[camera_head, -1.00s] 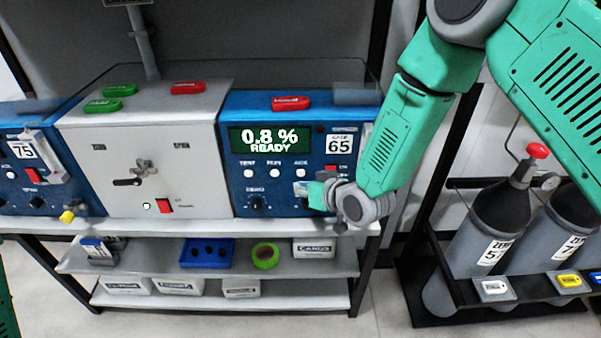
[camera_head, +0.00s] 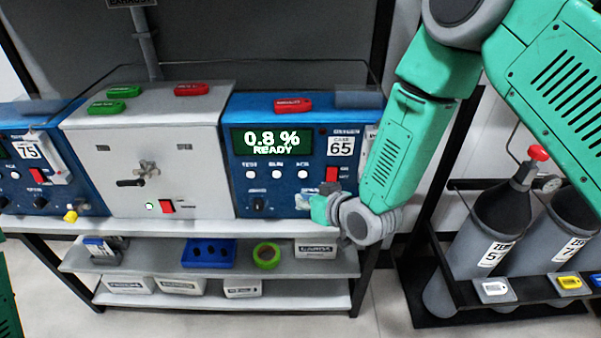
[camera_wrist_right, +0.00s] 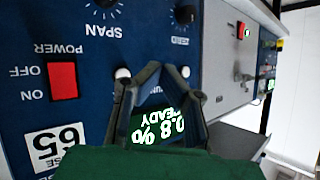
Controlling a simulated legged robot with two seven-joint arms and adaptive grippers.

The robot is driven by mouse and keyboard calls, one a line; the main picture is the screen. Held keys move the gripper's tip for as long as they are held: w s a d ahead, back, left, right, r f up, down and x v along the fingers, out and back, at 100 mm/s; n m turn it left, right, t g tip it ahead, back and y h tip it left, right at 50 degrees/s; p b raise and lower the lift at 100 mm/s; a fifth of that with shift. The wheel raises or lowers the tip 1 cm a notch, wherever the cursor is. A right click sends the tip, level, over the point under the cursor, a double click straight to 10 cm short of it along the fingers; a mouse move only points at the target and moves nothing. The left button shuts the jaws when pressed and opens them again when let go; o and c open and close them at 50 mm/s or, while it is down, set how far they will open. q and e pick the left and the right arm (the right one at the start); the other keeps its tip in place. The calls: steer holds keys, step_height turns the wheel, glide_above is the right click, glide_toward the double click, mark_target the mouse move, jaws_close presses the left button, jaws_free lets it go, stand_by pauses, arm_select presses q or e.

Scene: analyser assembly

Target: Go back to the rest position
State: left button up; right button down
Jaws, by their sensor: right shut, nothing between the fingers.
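My right gripper (camera_head: 324,208) is at the lower right front of the blue analyser (camera_head: 236,190). Its fingers are shut and empty. In the right wrist view, the shut gripper (camera_wrist_right: 168,85) is in front of the analyser panel (camera_wrist_right: 30,105), which appears turned in the picture. Part of the "0.8 % READY" display shows between and behind the fingers. I cannot tell the exact gap to the panel, and part of the lower panel is hidden behind the gripper. My left gripper is not in view; only a green part of mine shows at the left edge.
A grey box (camera_head: 105,150) and another blue unit (camera_head: 20,195) stand to the left on the bench. Lower shelves hold a blue tray (camera_head: 184,255), a green tape roll (camera_head: 257,254) and white boxes.

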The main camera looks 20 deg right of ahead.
steer(key=shift+f, duration=0.1)
steer(key=s+d+f+g+h+b, duration=0.1)
steer(key=s+d+f+g+b, duration=0.2)
steer(key=s+f, duration=0.5)
steer(key=s+d+f+g+h+b, duration=0.1)
steer(key=s+d+f+g+b, duration=0.15)
steer(key=s+f, duration=0.55)
steer(key=s+d+f+g+h+b, duration=0.1)
steer(key=s+d+f+g, duration=0.1)
steer(key=s, duration=0.7)
steer(key=s+d+f+m+g+h+b, duration=0.1)
steer(key=s+d+f+g+b, duration=0.1)
steer(key=s, duration=0.7)
step_height(320, 180, down, 3)
steer(key=shift+s+d+r+g+h, duration=0.15)
steer(key=shift+s+d+g+h, duration=0.15)
steer(key=shift+d+g, duration=0.65)
steer(key=shift+w+d+t, duration=0.2)
steer(key=shift+d+t, duration=0.05)
steer(key=shift+t, duration=0.05)
